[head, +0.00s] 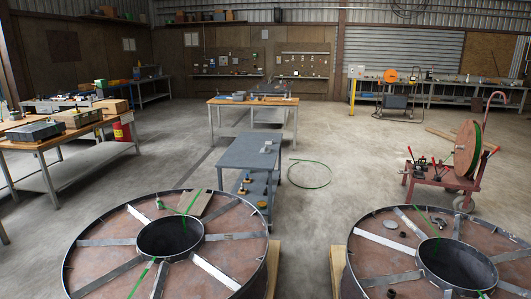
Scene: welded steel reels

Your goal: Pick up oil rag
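I cannot make out an oil rag for certain in the head view. Small, unclear items lie on a grey cart (250,153) in the middle of the floor and on its lower shelf. A flat brownish-grey piece (194,204) lies on the left steel reel (92,226); I cannot tell what it is made of. Neither of my grippers is in view.
The right steel reel (372,250) stands across a narrow gap. A wooden workbench (55,141) with boxes and a red bucket (122,131) is at left. A red trolley (444,178) stands at right. A green strap loop (310,174) lies on open concrete.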

